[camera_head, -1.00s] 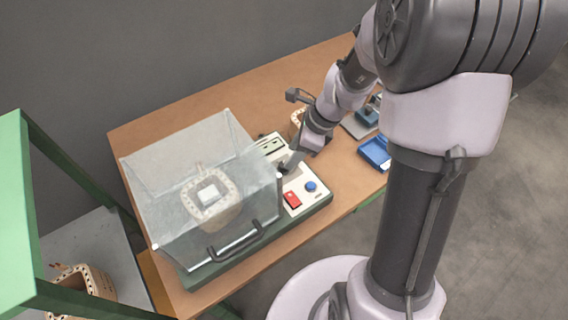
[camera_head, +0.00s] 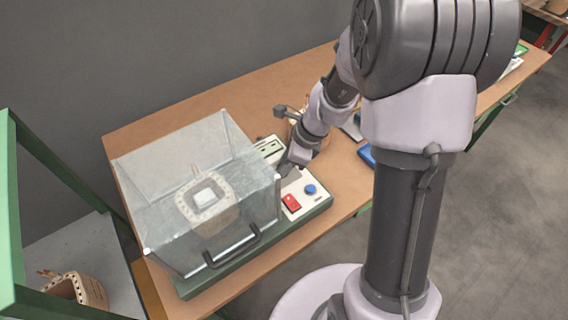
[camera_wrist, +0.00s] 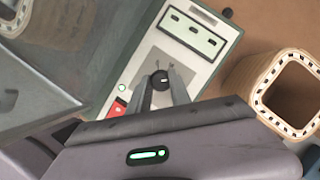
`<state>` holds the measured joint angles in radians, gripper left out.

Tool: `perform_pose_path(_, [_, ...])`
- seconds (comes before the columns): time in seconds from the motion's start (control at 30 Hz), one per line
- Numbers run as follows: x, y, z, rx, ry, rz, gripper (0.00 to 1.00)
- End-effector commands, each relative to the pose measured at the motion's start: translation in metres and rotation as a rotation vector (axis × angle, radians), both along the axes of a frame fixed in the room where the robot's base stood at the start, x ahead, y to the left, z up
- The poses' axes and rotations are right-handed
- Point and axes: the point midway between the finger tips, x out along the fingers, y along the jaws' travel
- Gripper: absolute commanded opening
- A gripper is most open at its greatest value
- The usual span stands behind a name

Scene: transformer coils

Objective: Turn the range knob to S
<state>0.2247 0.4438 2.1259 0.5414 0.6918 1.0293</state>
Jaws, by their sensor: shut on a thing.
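The range knob (camera_wrist: 159,79) is a small black round knob on the white control panel (camera_wrist: 205,65) in the wrist view, with faint marks around it. My gripper (camera_wrist: 160,88) has its two grey fingers on either side of the knob and is shut on it. In the head view my gripper (camera_head: 287,165) reaches down to the panel (camera_head: 322,198), and the arm hides the knob. I cannot read the letters around the knob or tell which one it points to.
A clear box with a dark handle (camera_head: 232,247) stands left of the panel, with a coil (camera_head: 208,203) inside. A red switch (camera_head: 291,203) and a blue button (camera_head: 310,189) sit on the panel. Another coil (camera_wrist: 262,82) stands right of the panel in the wrist view.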

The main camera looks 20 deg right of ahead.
Motion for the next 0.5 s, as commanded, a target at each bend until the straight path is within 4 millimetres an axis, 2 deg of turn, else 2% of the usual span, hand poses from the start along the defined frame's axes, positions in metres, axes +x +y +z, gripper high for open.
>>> perform_pose_path(0.27, [0.0008,-0.0001,0.0015,0.002,0.001,0.072,0.0])
perform_pose_path(0.5, [0.0021,-0.0001,0.0033,0.003,0.002,0.255,0.0])
